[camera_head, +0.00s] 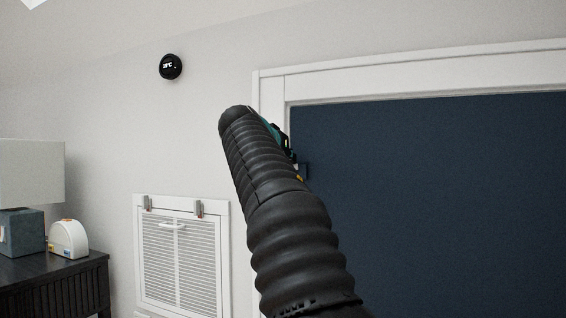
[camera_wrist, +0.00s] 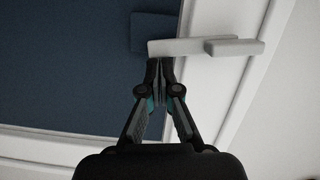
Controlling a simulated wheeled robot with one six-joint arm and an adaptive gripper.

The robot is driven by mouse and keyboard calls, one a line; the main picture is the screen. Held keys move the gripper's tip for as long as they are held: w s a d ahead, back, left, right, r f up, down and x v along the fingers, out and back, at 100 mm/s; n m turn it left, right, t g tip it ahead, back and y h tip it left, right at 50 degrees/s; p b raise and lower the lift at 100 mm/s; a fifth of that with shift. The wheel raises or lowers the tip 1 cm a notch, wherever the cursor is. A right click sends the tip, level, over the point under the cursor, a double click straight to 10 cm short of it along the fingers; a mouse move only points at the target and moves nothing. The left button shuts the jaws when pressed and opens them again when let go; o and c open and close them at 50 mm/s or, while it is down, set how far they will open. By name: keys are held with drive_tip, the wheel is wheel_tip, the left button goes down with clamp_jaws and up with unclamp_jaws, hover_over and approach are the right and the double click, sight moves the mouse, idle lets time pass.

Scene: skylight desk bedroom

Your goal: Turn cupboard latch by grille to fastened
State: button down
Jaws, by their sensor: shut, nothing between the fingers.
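The cupboard latch shows in the wrist view as a pale bar (camera_wrist: 182,46) lying crosswise from the dark blue cupboard panel (camera_wrist: 65,70) over the white frame. Its right end meets a separate pale block (camera_wrist: 236,46) on the frame. A dark blue block (camera_wrist: 153,24) sits behind the bar's left part. My gripper (camera_wrist: 159,62) is shut and empty, its tips just below the bar's left part; I cannot tell whether they touch. In the head view my arm hides most of the latch; a small blue piece (camera_head: 304,170) shows beside it.
The white louvred grille (camera_head: 180,258) is on the wall left of the cupboard frame (camera_head: 268,92). A black round device (camera_head: 171,66) is higher on the wall. A dark cabinet (camera_head: 60,282) with a lamp (camera_head: 32,172) and a white device (camera_head: 68,238) stands far left.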

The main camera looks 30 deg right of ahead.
drive_tip(key=shift+s+d+f+b, duration=0.1)
drive_tip(key=shift+s+f+b, duration=0.05)
drive_tip(key=shift+f+b, duration=0.3)
drive_tip(key=shift+f, duration=0.1)
idle(0.4)
